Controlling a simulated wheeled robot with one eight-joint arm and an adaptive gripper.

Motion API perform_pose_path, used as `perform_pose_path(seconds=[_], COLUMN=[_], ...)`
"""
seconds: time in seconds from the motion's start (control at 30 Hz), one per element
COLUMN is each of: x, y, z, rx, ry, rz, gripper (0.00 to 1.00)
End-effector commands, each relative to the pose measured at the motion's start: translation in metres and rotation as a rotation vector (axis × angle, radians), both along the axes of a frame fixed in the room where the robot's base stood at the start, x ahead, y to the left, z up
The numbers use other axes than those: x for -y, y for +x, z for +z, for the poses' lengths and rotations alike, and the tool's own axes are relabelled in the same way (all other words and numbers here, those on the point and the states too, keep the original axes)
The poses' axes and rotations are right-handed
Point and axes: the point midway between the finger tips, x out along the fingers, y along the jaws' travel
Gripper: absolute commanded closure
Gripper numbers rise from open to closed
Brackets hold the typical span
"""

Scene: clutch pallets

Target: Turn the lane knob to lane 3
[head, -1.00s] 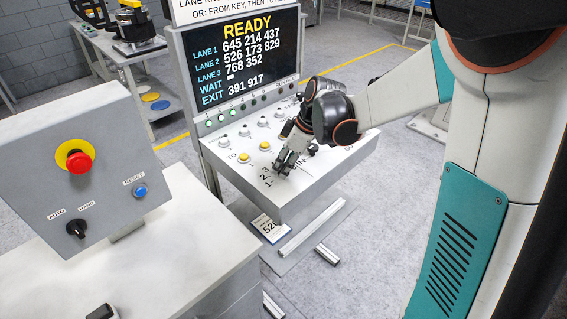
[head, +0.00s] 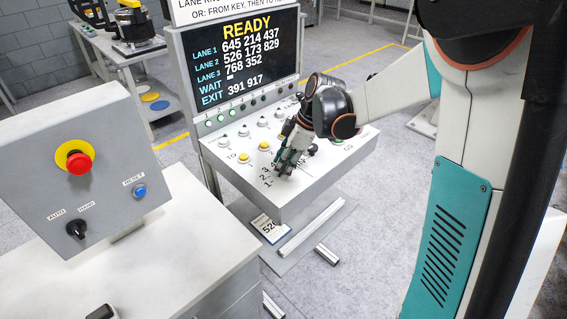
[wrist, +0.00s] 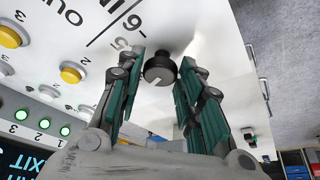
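In the wrist view a round black knob (wrist: 160,70) stands on the white panel, with a short pointer line and printed marks beside it. My gripper (wrist: 163,62) is open, its teal-padded fingers one on each side of the knob. A gap shows on the right; on the left I cannot tell whether the finger touches. In the head view my gripper (head: 285,170) points down at the front of the sloping panel (head: 290,190), by the printed numbers 1, 2 and 3.
The screen (head: 245,60) reads READY with lane numbers. Yellow buttons (head: 264,146) and small knobs line the panel behind my gripper. A dark round knob (head: 312,149) stands right of it. A grey box with a red stop button (head: 79,162) stands at the left.

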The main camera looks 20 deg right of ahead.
Motion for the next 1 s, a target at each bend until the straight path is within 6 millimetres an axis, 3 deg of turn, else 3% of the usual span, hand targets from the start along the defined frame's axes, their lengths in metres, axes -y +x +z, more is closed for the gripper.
perform_pose_path(seconds=[0.47,1.0], x=[0.002,0.036], y=[-0.001,-0.015], z=[0.005,0.093], rx=[0.000,0.000], ry=[0.000,0.000], rz=[-0.001,-0.002], gripper=[0.49,0.49])
